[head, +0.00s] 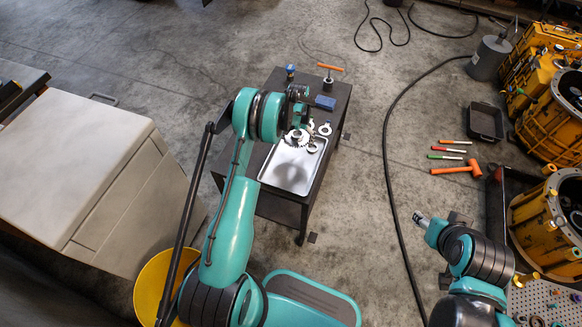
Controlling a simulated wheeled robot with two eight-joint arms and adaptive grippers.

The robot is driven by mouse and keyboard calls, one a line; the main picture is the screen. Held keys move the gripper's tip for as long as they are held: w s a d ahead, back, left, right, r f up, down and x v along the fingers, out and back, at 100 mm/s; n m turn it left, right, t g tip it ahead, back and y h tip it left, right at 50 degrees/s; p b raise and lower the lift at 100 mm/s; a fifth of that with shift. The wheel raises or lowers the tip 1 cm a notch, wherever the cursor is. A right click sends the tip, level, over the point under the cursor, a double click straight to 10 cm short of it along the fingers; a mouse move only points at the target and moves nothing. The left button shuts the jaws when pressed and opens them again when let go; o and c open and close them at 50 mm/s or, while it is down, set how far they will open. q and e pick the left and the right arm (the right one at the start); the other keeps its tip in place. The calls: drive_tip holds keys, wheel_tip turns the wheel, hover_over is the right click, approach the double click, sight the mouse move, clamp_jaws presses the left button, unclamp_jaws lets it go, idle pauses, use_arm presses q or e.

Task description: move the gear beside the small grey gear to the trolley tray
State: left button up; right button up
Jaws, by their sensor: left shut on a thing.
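The trolley's silver tray (288,178) lies on the dark trolley in the middle of the head view. A toothed grey gear (297,139) shows at the tray's far end, directly under my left gripper (301,122). The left gripper points down and is shut on this gear; its fingers are small and partly hidden by my arm. A small pale ring-like part (312,148) is just right of the gear, and another small grey gear (325,129) lies farther back. Whether the held gear touches the tray is not clear. My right gripper (421,219) is over the floor at right, away from the trolley; its fingers are too small to judge.
A blue box (325,103) and an orange-handled tool (330,68) are at the trolley's far end. A grey cabinet (80,170) and yellow bucket (152,285) stand left. An orange hammer (458,169), black bin (485,122) and yellow housings (550,125) are right. A cable crosses the floor.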

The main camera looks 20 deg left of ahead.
use_arm(q)
drive_tip(key=b, duration=0.3)
hover_over(288, 175)
wheel_tip(288, 175, down, 6)
drive_tip(key=shift+w+r, duration=0.1)
drive_tip(key=shift+w, duration=0.05)
wheel_tip(288, 175, down, 4)
drive_tip(key=shift+f+b, duration=0.15)
drive_tip(key=shift+b, duration=1.1)
drive_tip(key=shift+f, duration=0.3)
drive_tip(key=shift+f, duration=0.1)
